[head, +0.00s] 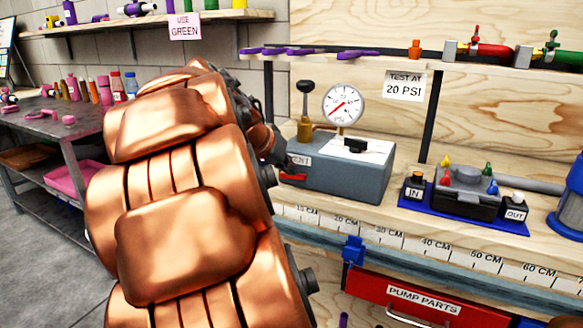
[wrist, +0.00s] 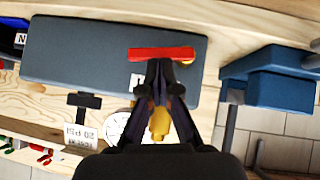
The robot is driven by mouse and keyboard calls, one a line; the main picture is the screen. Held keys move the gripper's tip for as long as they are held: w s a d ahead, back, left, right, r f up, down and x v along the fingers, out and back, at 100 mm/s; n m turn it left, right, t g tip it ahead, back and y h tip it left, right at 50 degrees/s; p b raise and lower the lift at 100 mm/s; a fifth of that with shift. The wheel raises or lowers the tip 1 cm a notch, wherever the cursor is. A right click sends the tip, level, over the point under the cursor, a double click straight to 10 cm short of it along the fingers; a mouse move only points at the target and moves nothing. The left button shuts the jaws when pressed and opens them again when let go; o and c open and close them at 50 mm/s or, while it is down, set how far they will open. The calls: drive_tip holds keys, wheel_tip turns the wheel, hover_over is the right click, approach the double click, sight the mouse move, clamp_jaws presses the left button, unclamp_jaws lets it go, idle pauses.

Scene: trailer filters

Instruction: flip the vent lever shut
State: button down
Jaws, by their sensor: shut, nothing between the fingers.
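The red vent lever (head: 293,177) is on the front face of a grey-blue test box (head: 345,185), below a partly hidden label reading "ENT". In the wrist view the lever (wrist: 160,53) lies level across the face of the box (wrist: 85,50), with a rounded end at right. My gripper (wrist: 160,66) is shut and empty, its fingertips at the lever's edge in that view; I cannot tell whether they touch it. In the head view my copper arm hides much of the gripper (head: 279,155), which is just above and left of the lever.
A pressure gauge (head: 343,104) and a black-knobbed brass pump handle (head: 305,110) stand at the box's back. A blue tray (head: 462,214) with IN and OUT blocks is to the right. A red PUMP PARTS drawer (head: 420,298) is below the bench edge.

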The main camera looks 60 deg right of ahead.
drive_tip(key=shift+w, duration=0.15)
drive_tip(key=d+r+p+v, duration=0.2)
drive_tip(key=p+v, duration=0.1)
drive_tip(key=v, duration=0.9)
drive_tip(key=shift+a+r+p, duration=0.25)
drive_tip(key=shift+a+p, duration=0.1)
drive_tip(key=shift+p, duration=0.05)
idle(0.3)
